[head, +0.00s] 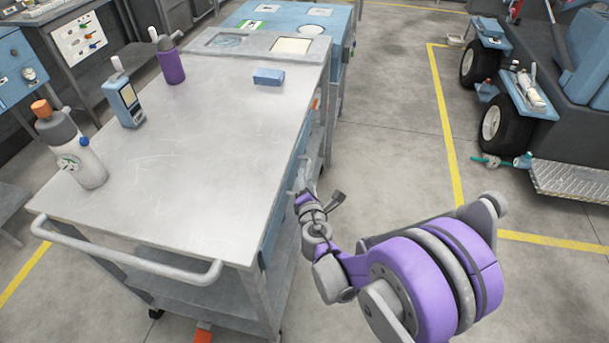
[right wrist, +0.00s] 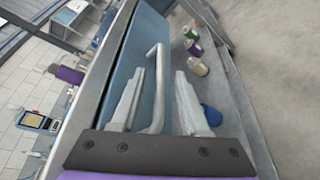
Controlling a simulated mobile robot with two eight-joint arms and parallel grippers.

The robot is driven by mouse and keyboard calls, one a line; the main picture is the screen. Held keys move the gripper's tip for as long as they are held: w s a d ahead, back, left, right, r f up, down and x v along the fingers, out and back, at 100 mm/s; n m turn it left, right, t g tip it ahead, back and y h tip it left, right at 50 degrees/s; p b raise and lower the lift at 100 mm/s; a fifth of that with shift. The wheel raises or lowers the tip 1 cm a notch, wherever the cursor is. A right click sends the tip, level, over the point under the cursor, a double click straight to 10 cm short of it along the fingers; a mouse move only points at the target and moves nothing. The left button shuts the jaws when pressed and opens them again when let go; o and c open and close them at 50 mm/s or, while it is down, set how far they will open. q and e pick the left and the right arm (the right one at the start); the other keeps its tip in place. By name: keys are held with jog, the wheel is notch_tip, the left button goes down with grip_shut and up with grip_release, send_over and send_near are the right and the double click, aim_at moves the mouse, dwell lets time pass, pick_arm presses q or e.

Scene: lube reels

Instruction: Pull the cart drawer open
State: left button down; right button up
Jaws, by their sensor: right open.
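The grey metal cart (head: 200,150) stands at the left in the head view. Its blue drawer front (head: 273,235) is on its right side, under the top, seen at a steep angle. In the right wrist view the blue drawer front (right wrist: 147,45) carries a grey bar handle (right wrist: 158,85). My right gripper (right wrist: 165,90) is open, with one finger on each side of the handle bar; whether either finger touches it I cannot tell. In the head view this gripper (head: 303,190) is beside the cart's right side and partly hides the handle area. My left gripper is not in view.
On the cart top stand a white bottle with orange cap (head: 78,155), a blue-grey device (head: 124,100), a purple bottle (head: 171,60) and a blue block (head: 268,77). Several cans (right wrist: 194,50) sit on the lower shelf.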

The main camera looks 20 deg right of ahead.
jog(key=shift+x, duration=1.5)
jog(key=shift+c, duration=0.3)
grip_shut()
